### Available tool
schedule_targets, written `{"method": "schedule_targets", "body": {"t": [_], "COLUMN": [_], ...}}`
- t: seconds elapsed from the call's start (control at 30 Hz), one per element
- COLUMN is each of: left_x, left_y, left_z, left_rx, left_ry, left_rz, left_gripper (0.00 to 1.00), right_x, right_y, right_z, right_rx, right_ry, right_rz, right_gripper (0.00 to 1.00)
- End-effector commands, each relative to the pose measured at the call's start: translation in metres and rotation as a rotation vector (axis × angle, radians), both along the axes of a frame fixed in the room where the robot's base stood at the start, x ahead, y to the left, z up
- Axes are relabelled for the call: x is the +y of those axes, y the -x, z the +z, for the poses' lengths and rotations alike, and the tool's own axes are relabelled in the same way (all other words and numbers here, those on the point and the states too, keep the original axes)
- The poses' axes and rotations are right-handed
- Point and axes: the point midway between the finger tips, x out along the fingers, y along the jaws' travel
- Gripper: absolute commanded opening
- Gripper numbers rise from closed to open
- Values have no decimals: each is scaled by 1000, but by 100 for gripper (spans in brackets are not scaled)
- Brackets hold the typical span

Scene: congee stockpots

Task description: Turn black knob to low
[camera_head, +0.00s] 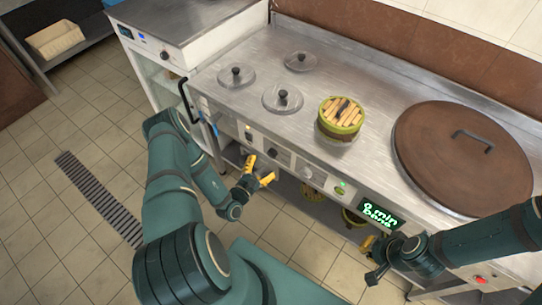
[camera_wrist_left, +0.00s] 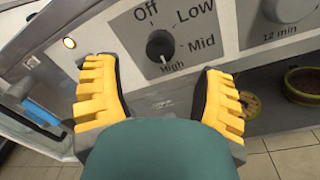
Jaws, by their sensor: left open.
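The black knob (camera_wrist_left: 160,46) sits on a grey control panel labelled Off, Low, Mid and High in the left wrist view. A small white mark on its lower edge appears to point toward High. In the head view the knob (camera_head: 273,152) is small on the front of the steel counter. My left gripper (camera_head: 260,169) is open with yellow fingers, in front of and a little below the knob. In the wrist view its fingers (camera_wrist_left: 158,75) stand apart to either side below the knob, not touching it. My right gripper (camera_head: 375,262) is at lower right; its fingers are unclear.
A silver dial marked 12 min (camera_wrist_left: 288,8) is right of the knob. A blue-handled lever (camera_wrist_left: 40,107) is at left. Pots stand on a shelf below.

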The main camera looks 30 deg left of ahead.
Motion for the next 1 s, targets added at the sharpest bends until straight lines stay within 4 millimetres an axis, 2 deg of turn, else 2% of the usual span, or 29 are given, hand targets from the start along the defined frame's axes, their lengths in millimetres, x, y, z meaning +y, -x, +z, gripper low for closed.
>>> {"method": "schedule_targets", "body": {"t": [0.1, 0.3, 0.5, 0.77, 0.87, 0.9, 0.97, 1.0], "left_x": [-1, -1, -1, -1, -1, -1, -1, -1], "left_y": [-24, -50, -61, -61, -61, -61, -61, -61], "left_z": [-1, 0, 0, 0, 0, 0, 0, 0], "left_rx": [-2, -2, 0, 0, 0, 0, 0, 0], "left_ry": [0, 1, 1, 2, 2, 2, 2, 2], "left_rz": [-2, -3, -1, -2, -2, -2, -2, -2], "left_gripper": [70, 70, 70, 70, 40, 26, 5, 0], "right_x": [0, 0, 0, 0, 0, 0, 0, 0], "right_y": [-1, -2, -2, -2, -2, -2, -2, -2], "right_z": [-6, -10, -11, -11, -11, -11, -11, -11], "right_rx": [-2, -5, -6, -6, -6, -6, -6, -6], "right_ry": [0, 1, 1, 1, 1, 1, 1, 1], "right_rz": [-1, -1, -1, -1, -1, -1, -1, -1], "right_gripper": [0, 0, 0, 0, 0, 0, 0, 0]}}
